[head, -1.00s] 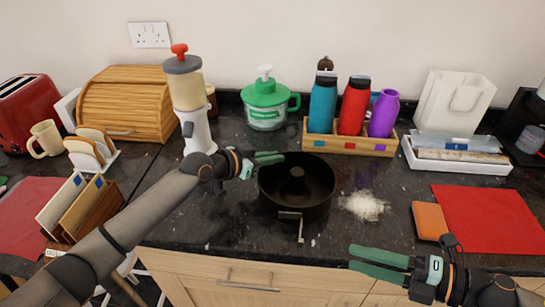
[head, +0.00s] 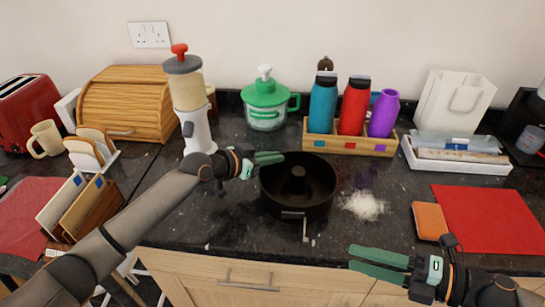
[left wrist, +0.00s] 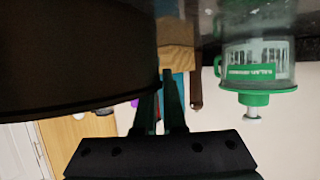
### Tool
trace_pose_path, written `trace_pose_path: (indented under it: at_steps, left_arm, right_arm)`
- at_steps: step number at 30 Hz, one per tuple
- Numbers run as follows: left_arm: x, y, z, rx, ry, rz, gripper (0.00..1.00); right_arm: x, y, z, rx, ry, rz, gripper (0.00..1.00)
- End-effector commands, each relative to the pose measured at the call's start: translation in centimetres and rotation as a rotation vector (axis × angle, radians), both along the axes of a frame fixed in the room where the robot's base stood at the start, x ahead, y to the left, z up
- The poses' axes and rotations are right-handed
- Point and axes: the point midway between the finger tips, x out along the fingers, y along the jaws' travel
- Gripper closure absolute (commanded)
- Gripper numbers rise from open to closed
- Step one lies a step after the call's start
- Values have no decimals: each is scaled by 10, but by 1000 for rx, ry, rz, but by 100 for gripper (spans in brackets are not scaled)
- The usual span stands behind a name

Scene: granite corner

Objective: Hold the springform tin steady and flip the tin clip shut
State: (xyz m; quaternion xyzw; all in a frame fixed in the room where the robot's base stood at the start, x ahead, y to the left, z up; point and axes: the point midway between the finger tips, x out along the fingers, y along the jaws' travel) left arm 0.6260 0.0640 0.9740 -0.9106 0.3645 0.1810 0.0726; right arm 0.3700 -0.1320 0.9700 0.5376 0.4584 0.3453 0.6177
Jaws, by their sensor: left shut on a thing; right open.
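The black springform tin (head: 274,201) stands upright on the dark counter, with a raised tube in its middle. Its metal clip (head: 304,229) is on the front wall, with the lever hanging down and standing off the tin. My left gripper (head: 270,157) is shut on the tin's wall at the back left rim. In the left wrist view the tin (left wrist: 75,55) fills the upper left, and the left fingers (left wrist: 166,85) meet its edge. My right gripper (head: 362,260) is open and empty at the counter's front edge, right of the clip and apart from it.
A white spill (head: 363,206) lies right of the tin. An orange sponge-like block (head: 429,221) and a red mat (head: 490,219) lie further right. A bottle rack (head: 345,144) and a green-lidded container (head: 266,105) stand behind. A dispenser (head: 196,125) stands behind my left arm.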

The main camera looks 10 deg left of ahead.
Motion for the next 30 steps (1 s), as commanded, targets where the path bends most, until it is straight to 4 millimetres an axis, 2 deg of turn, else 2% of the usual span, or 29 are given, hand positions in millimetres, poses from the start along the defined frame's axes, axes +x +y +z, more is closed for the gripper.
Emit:
trace_pose_path:
  at_steps: [5, 11, 14, 19, 24, 30]
  left_arm:
    - [0, 0, 0, -1, 1, 0, 100]
    - [0, 0, 0, -1, 1, -1, 100]
    - [0, 0, 0, -1, 1, -1, 100]
    - [0, 0, 0, -1, 1, -1, 100]
    - [0, 0, 0, -1, 1, -1, 100]
    - [0, 0, 0, -1, 1, -1, 100]
  right_arm:
    - [0, 0, 0, 0, 0, 0, 50]
    - [2, 3, 9, -16, -78, 47, 70]
    - [3, 9, 24, -62, -246, 154, 82]
    - [4, 12, 49, -227, -675, 436, 100]
    - [15, -3, 58, -450, -1042, 715, 100]
    - [34, -28, 63, -660, -1266, 937, 100]
